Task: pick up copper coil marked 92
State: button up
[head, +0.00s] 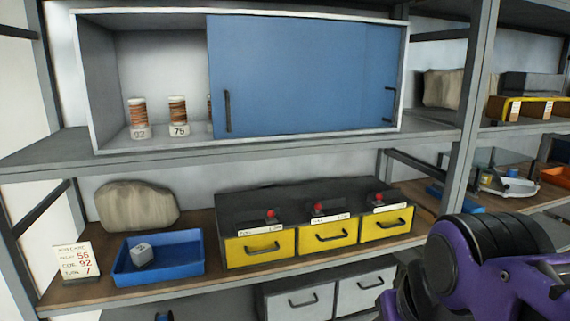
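Copper coils stand upright on white bases in the open left part of a cabinet (90,80) on the upper shelf. The leftmost coil (139,112) has a base label that looks like 92, though its first digit is not sharp. The coil beside it (178,110) is marked 75 or 76. A third coil (209,108) is mostly hidden behind the blue sliding door (300,75), its number unseen. My purple arm is at lower right, well away from the coils; my gripper is not visible.
The door covers the cabinet's middle and right, with a dark handle (227,111) at its left edge.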

aim_at(141, 129)
jog(key=j, duration=2.05)
jog(key=k+u, duration=0.05)
